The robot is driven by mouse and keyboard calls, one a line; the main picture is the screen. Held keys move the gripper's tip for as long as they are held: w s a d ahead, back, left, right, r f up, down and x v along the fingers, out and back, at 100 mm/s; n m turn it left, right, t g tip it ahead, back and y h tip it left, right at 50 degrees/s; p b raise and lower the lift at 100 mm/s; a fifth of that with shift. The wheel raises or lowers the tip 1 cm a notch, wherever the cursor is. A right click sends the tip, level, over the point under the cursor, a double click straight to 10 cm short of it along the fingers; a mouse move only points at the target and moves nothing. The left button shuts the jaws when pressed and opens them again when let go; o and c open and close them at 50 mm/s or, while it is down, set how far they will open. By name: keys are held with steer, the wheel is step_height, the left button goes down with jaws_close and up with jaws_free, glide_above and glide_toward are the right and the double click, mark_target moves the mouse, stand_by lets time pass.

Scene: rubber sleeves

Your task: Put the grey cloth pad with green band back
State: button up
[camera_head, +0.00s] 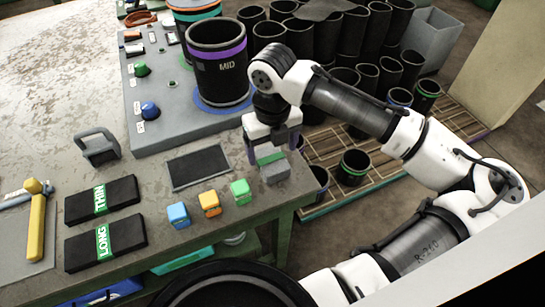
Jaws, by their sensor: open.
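The grey cloth pad with green band (275,172) lies near the table's right front corner. Its green part shows at the back and its grey part at the front. My gripper (272,148) points down over it, open, with one finger to the left and one to the right of the green part. The gripper's body hides the space behind the pad. I cannot tell whether the fingers touch it. A flat dark rectangle (198,167) with a light rim lies bare on the table to the left of the pad.
Small blue (178,215), orange (209,204) and green (240,192) blocks stand in a row left of the pad. Black THIN (102,200) and LONG (105,243) packs lie further left. A black MID sleeve (218,65) stands behind. More black sleeves stand beyond the table's right edge.

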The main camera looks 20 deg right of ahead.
mark_target(273, 161)
step_height(273, 161, up, 7)
steer(key=shift+r, duration=0.2)
stand_by(0.5)
